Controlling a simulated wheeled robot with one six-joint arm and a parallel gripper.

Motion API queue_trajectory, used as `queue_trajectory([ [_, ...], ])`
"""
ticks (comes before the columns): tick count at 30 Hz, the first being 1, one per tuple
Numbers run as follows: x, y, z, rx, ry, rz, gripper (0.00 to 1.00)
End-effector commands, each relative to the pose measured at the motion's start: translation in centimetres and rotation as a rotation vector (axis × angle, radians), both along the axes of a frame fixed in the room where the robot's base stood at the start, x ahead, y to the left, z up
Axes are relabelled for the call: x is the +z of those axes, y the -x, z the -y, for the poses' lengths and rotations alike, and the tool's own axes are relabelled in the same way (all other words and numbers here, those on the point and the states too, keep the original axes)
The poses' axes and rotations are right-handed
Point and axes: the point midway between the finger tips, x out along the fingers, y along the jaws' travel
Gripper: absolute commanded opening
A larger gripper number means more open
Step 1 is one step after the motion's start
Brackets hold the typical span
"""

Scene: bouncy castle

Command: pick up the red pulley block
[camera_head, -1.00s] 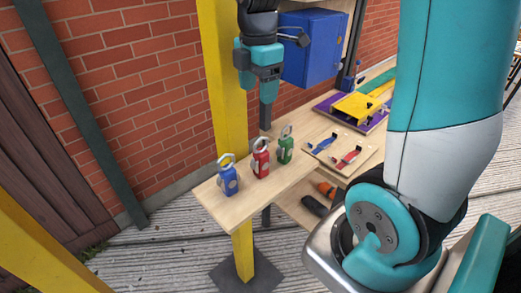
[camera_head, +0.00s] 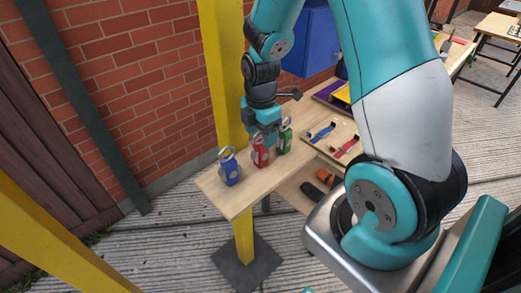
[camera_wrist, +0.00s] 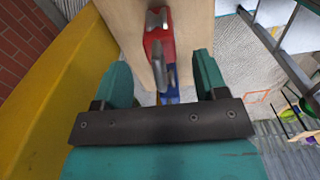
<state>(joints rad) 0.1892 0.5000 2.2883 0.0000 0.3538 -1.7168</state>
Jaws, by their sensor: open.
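The red pulley block (camera_head: 260,152) stands on the wooden shelf between the blue pulley block (camera_head: 230,168) and the green pulley block (camera_head: 284,137). My gripper (camera_head: 266,135) is right at the red block, and part of the block's top is hidden by it. In the wrist view, my gripper (camera_wrist: 165,85) is open, with one teal finger on each side. The red block (camera_wrist: 160,48) and its metal ring lie between the fingers in that picture. The blue block (camera_wrist: 168,94) shows beyond it. Contact with the red block cannot be told.
The wooden shelf (camera_head: 232,200) has free room at its front end. A yellow post (camera_head: 223,70) rises close behind the blocks. A small board (camera_head: 345,129) with blue and red tools lies to the right, and a blue cabinet (camera_head: 312,45) hangs behind.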

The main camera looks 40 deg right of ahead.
Motion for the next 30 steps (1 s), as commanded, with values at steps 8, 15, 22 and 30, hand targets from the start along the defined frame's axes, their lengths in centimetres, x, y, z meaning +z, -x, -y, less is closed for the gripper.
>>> queue_trajectory([
  [8,-2.6,0.1,0.0,0.0,0.0,-0.001,0.66],
  [15,-2.6,0.0,0.0,0.0,0.0,0.001,0.57],
  [22,-2.6,0.0,0.0,0.0,0.0,0.001,0.04],
  [30,-2.5,0.0,0.0,0.0,0.0,0.002,0.03],
])
